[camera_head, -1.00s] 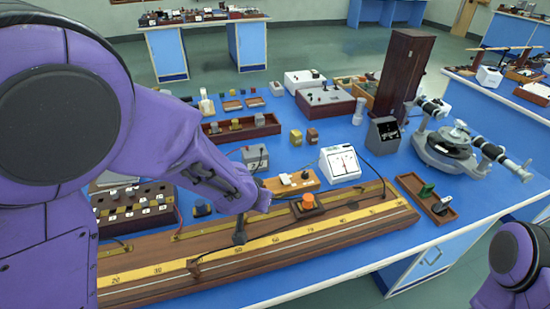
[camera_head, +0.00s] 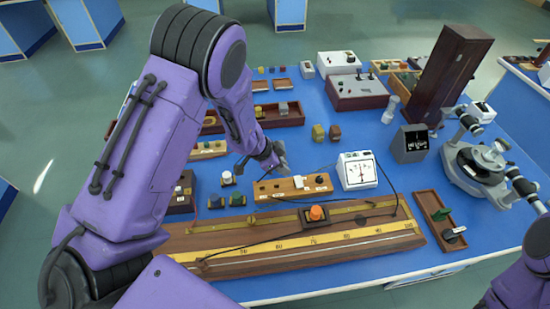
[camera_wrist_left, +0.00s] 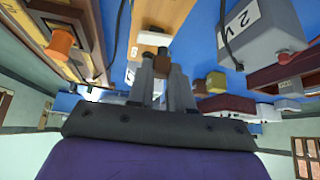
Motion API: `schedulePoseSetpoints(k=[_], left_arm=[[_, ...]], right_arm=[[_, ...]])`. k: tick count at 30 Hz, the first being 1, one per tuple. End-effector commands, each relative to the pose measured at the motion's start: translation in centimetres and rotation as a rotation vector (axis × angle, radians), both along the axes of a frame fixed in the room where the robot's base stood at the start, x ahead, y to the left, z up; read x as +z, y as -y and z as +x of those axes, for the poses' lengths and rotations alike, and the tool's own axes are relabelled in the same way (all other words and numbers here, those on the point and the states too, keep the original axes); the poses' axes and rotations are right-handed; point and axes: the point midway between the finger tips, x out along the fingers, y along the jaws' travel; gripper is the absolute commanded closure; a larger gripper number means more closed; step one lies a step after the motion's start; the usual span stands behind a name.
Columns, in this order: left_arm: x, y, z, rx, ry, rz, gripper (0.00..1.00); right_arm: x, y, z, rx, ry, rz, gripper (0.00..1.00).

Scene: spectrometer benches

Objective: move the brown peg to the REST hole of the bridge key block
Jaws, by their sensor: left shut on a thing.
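The bridge key block (camera_head: 270,188) is a tan wooden block behind the long metre bridge in the head view, with a white piece, a dark knob and small white labels on top. It also shows at the top of the left wrist view (camera_wrist_left: 165,12). My left gripper (camera_head: 280,160) is just behind the block's middle in the head view. In the left wrist view my left gripper (camera_wrist_left: 162,74) is shut on a brown peg (camera_wrist_left: 160,64), close to the block; I cannot tell whether they touch. The label words are too small to read. My right gripper is not in view.
The metre bridge (camera_head: 340,241) with an orange-knobbed slider (camera_head: 316,213) lies in front. A white meter (camera_head: 357,171) stands right of the block. A grey "2 V" box (camera_wrist_left: 262,30) is near the gripper in the wrist view. Yellow (camera_head: 318,133) and brown (camera_head: 334,132) blocks stand behind.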

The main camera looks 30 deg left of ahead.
Motion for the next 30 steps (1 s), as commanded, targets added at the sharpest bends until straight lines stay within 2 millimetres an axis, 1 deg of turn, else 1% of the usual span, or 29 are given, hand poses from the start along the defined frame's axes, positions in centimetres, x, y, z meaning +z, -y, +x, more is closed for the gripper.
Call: schedulePoseSetpoints(k=[1, 4, 16, 18, 30], left_arm=[[0.5, -0.7, -0.6, -0.047, -0.006, -0.002, 1.0], [-0.4, -1.4, -1.5, -0.122, -0.003, -0.002, 1.0], [-3.2, -1.5, -1.7, -0.141, -0.001, -0.001, 1.0], [-3.9, -1.5, -1.7, -0.14, 0.0, -0.001, 1.0], [-6.6, -1.4, -1.6, -0.14, 0.0, -0.001, 1.0]], right_arm=[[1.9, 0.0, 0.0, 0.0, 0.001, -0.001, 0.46], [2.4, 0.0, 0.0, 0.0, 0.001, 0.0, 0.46], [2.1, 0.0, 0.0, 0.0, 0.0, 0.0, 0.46], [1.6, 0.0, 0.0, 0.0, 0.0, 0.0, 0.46], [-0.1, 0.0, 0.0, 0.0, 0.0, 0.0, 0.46]])
